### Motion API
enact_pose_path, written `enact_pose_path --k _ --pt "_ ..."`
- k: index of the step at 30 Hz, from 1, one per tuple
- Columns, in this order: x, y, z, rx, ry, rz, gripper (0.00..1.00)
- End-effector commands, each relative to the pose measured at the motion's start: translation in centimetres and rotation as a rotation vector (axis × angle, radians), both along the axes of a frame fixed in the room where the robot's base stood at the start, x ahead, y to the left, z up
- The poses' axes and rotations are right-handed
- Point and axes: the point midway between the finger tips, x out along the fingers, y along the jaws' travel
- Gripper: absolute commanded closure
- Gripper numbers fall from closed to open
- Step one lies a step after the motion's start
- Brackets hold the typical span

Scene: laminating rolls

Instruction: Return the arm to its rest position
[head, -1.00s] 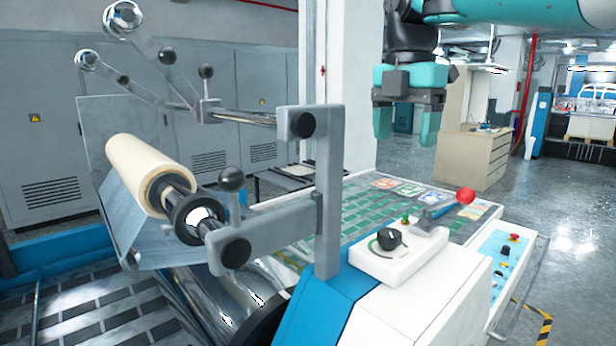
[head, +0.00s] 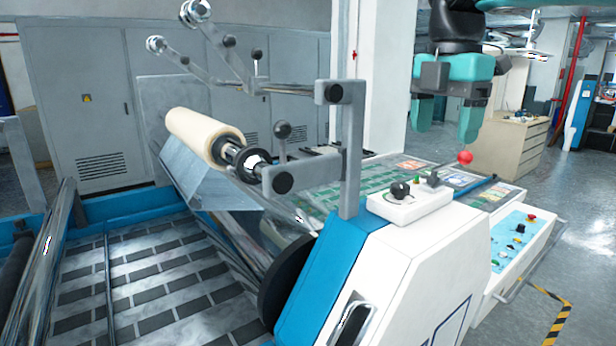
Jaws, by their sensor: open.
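My gripper (head: 446,125) hangs from the arm at the upper right of the head view. Its teal fingers point down with a clear gap between them, and nothing is between them. In the picture it is above and behind the red-knobbed lever (head: 465,158) of the laminating machine (head: 412,248). The right finger's tip shows just above the red knob; I cannot tell the distance between them. A cream film roll (head: 203,137) sits on its shaft at the left of the machine, apart from my gripper.
A grey upright bracket (head: 352,150) and a white control box (head: 410,203) stand on the machine. A button panel (head: 521,238) is on its right side. A beige cabinet (head: 508,147) stands behind. The grey floor at right (head: 580,230) is open.

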Motion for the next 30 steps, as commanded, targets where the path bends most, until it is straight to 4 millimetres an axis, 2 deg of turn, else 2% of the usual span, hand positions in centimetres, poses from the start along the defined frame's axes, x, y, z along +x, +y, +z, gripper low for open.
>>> enact_pose_path --k 8,14,17,21,24,27,30 --pt "-2.3 0.3 -3.5 0.018 -0.016 -0.189 0.30" --pt "-5.4 1.0 -7.9 0.061 -0.018 -0.419 0.30" --pt "-8.1 1.6 -11.1 0.101 -0.005 -0.584 0.30" --pt "-13.9 2.7 -17.1 0.187 0.057 -0.907 0.30" --pt "-18.0 3.5 -20.7 0.241 0.131 -1.132 0.30" --pt "-21.2 4.1 -23.2 0.276 0.203 -1.305 0.30" --pt "-23.2 4.4 -24.6 0.292 0.254 -1.415 0.30"
